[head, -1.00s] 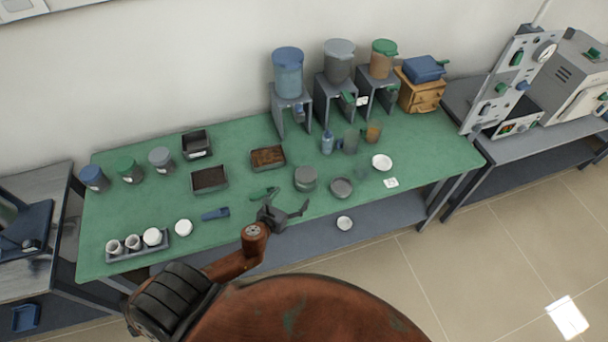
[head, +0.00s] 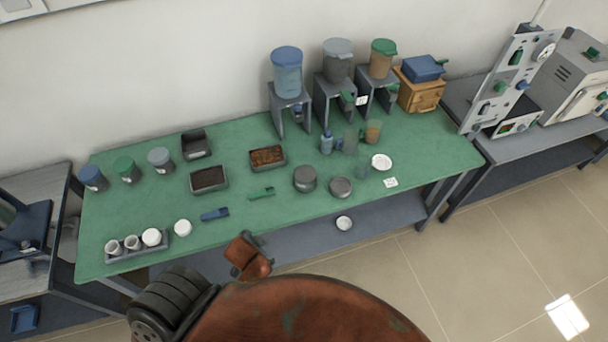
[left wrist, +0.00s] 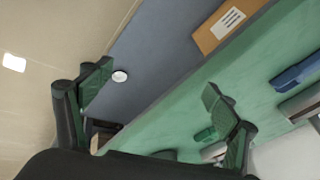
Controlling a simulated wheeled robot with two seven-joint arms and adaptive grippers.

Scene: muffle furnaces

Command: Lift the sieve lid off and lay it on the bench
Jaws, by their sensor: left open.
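A round grey sieve (head: 305,179) stands on the green bench, right of the middle in the head view. Its top looks flat and closed, which fits a lid lying on it. A lower round grey piece (head: 340,187) lies to its right, apart from it. My left gripper (left wrist: 155,105) is open and empty in the left wrist view, its two fingers wide apart over the bench's front edge and lower shelf. In the head view my arm link hides most of it, in front of the bench and left of the sieve. My right gripper is not in view.
A green scoop (head: 261,193) and a blue scoop (head: 214,214) lie left of the sieve on the green bench (head: 285,212). Brown-filled trays (head: 208,179) stand behind. Bare bench lies along the front.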

